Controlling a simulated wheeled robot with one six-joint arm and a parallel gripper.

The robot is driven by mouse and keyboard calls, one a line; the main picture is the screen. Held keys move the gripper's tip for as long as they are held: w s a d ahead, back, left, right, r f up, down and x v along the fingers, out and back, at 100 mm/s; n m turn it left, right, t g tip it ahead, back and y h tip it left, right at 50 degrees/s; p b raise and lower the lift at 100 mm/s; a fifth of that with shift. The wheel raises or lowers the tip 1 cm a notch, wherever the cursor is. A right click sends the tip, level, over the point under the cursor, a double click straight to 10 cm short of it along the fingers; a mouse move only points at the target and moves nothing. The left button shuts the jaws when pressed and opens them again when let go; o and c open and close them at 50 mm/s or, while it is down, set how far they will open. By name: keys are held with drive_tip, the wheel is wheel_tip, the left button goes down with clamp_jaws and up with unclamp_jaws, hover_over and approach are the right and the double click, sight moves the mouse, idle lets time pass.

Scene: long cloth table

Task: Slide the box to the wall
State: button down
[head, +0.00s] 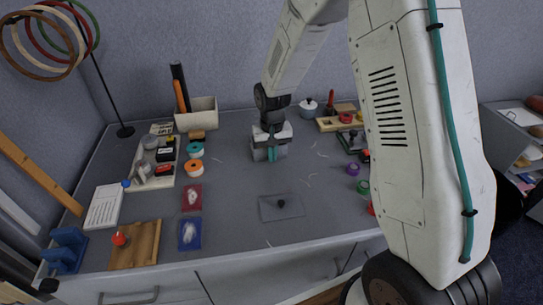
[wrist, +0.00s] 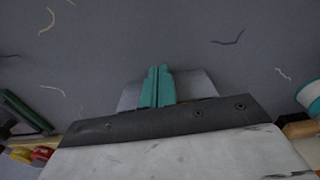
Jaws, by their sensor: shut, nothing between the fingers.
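A small plain grey box (head: 258,154) sits on the grey table, in the middle towards the back wall (head: 235,60). Open table lies between it and the wall. My gripper (head: 271,155) is shut and empty, with its teal fingers pointing down at the box's near side. In the wrist view the shut fingers (wrist: 158,85) stand in front of the box (wrist: 195,84), which shows on both sides of them. I cannot tell whether they touch it. My gripper's body hides much of the box.
A beige bin (head: 203,113) with tools stands at back left, and a white pot (head: 308,107) and wooden tray at back right. Tape rolls (head: 194,167) lie to the left. Thin scraps are scattered around.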

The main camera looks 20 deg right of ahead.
drive_tip(key=shift+w, duration=0.35)
drive_tip(key=shift+w+d, duration=0.2)
drive_tip(key=shift+w, duration=0.9)
drive_tip(key=shift+w+d, duration=0.2)
drive_tip(key=shift+w, duration=0.95)
drive_tip(key=shift+w+d, duration=0.2)
drive_tip(key=shift+w, duration=0.9)
drive_tip(key=shift+w+d, duration=0.2)
drive_tip(key=shift+w, duration=0.95)
drive_tip(key=shift+w+d, duration=0.15)
drive_tip(key=shift+w, duration=1.05)
drive_tip(key=shift+w+d, duration=0.2)
drive_tip(key=shift+w, duration=0.95)
drive_tip(key=shift+w, duration=0.15)
drive_tip(key=shift+w+d, duration=0.25)
drive_tip(key=shift+w, duration=1.1)
drive_tip(key=shift+w+d, duration=0.2)
drive_tip(key=shift+w, duration=1.1)
drive_tip(key=shift+s, duration=0.15)
drive_tip(key=shift+s, duration=0.1)
